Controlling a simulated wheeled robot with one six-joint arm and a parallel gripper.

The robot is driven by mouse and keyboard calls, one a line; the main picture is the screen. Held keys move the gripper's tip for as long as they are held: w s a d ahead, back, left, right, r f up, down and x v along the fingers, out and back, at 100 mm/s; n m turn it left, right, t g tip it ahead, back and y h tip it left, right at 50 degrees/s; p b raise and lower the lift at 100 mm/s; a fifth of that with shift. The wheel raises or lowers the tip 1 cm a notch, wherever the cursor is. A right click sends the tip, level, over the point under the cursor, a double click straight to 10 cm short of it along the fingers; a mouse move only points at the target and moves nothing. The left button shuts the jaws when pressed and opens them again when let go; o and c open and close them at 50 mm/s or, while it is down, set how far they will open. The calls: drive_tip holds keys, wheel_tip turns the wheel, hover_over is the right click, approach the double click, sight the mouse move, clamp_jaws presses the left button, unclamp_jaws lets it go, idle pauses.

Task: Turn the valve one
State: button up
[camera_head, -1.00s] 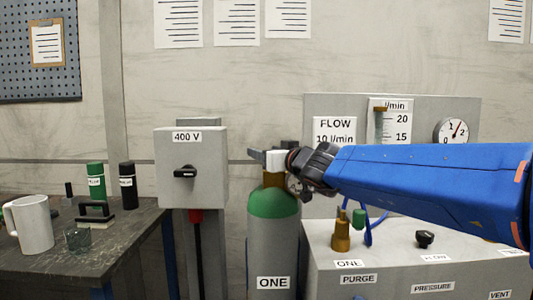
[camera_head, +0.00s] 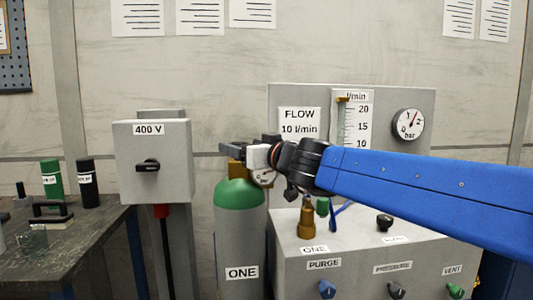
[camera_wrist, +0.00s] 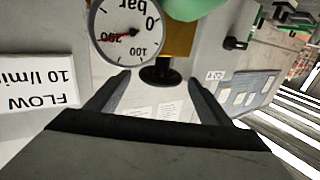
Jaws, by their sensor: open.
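The gas cylinder labelled ONE (camera_head: 240,240) has a green shoulder and a brass valve body (camera_head: 236,171). My gripper (camera_head: 230,149) is at the top of this cylinder and partly hides its valve. In the wrist view, which is upside down, my gripper (camera_wrist: 158,78) is open with its two fingers apart. A round black knob (camera_wrist: 160,74) on the brass body (camera_wrist: 180,38) shows between the fingertips. The fingers do not visibly close on it; the gap in depth is hard to tell. A round bar gauge (camera_wrist: 126,28) is beside the left finger.
A grey panel box (camera_head: 365,232) with small valves and a second ONE label stands to the right, under my arm. A grey 400 V switch box (camera_head: 153,185) stands left of the cylinder. A dark bench (camera_head: 85,245) with bottles is at far left.

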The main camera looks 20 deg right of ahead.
drive_tip(key=v, duration=1)
drive_tip(key=shift+s, duration=0.15)
drive_tip(key=shift+d, duration=0.1)
